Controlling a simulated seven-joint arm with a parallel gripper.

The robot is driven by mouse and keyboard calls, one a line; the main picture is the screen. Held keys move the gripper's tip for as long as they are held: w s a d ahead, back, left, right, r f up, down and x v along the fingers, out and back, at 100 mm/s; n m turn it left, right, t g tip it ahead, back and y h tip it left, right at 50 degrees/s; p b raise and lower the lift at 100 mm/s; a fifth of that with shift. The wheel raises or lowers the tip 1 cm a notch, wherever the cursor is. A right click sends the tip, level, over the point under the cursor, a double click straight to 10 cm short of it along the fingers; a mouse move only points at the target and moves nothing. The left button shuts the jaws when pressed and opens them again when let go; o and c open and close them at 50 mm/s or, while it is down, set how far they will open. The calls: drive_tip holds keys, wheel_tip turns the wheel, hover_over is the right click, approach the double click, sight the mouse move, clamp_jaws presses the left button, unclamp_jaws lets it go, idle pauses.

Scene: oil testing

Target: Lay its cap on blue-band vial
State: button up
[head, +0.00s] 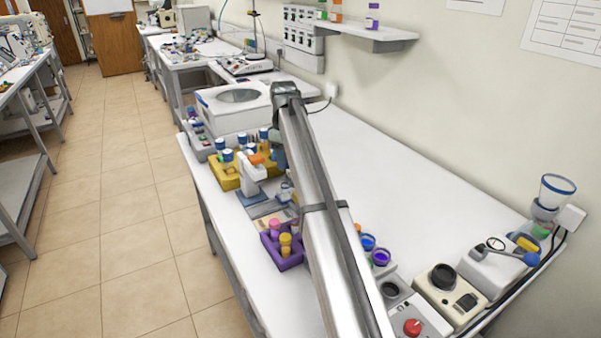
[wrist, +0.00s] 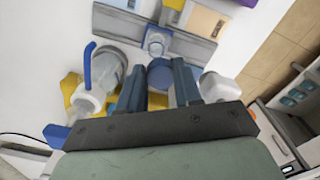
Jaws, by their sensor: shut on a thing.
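In the wrist view, my gripper (wrist: 160,72) points down, and its two dark fingers close on a round blue cap (wrist: 160,78) between them. Just beyond the cap, apart from it in the picture, a small pale vial with a bluish ring (wrist: 155,42), seemingly the blue-band vial, stands at a grey metal plate (wrist: 115,28). I cannot tell the height of the cap above the vial. In the head view, my arm hides most of the gripper, and the cap cannot be made out.
A yellow rack (head: 222,181) with blue-topped vials and a white device (head: 250,176) stand close by on the left. A purple rack (head: 285,262) with pink- and yellow-topped vials is nearer. A white box-shaped machine (head: 232,113) stands behind.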

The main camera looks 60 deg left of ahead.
sight(286, 179)
drive_tip(key=shift+w+a+r, duration=0.2)
drive_tip(key=shift+a, duration=0.45)
drive_tip(key=shift+d+f+m, duration=0.1)
drive_tip(key=shift+m, duration=0.5)
drive_tip(key=shift+f, duration=0.1)
drive_tip(key=shift+f, duration=2.3)
drive_tip(key=shift+f, duration=0.65)
drive_tip(key=o, duration=1.4)
drive_tip(key=shift+r, duration=0.2)
